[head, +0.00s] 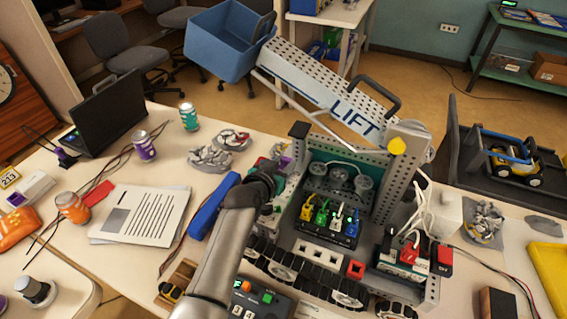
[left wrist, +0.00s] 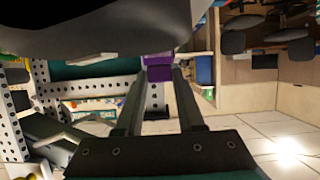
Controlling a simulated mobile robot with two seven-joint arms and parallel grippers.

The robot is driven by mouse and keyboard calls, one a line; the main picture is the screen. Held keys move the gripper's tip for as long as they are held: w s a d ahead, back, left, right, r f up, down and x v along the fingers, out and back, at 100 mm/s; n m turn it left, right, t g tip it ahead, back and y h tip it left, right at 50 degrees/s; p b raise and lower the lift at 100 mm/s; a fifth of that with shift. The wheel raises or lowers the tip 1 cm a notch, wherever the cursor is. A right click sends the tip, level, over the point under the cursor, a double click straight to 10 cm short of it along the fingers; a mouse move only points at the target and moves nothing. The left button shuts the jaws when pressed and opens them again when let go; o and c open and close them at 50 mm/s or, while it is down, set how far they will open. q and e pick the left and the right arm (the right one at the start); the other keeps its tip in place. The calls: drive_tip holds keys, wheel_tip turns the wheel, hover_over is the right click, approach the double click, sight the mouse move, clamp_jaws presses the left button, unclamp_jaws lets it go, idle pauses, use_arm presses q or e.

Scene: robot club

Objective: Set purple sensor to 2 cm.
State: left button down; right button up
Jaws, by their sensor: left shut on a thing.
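The purple sensor (left wrist: 158,67) shows in the left wrist view as a small purple block between my left fingertips. My left gripper (left wrist: 157,80) is shut on it. In the head view my left arm reaches in from the bottom to the left side of the robot on the table (head: 340,215). There a small purple patch (head: 286,161) shows beyond my wrist, which hides most of the left gripper. No scale or distance mark can be read. My right gripper is not in view.
The robot's perforated LIFT arm (head: 330,90) rises to the back left and bears a blue bin (head: 222,42). Cans, paper sheets (head: 145,213), a blue battery-like block (head: 213,207) and a laptop (head: 107,110) lie to the left. White cables (head: 421,210) hang at the right.

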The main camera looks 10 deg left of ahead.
use_arm(q)
drive_tip(key=shift+s+a+p, duration=0.25)
drive_tip(key=shift+s+p, duration=0.65)
drive_tip(key=shift+s, duration=0.15)
drive_tip(key=c, duration=0.5)
unclamp_jaws()
drive_tip(key=p+v, duration=0.2)
drive_tip(key=v, duration=1.3)
drive_tip(key=shift+r, duration=0.15)
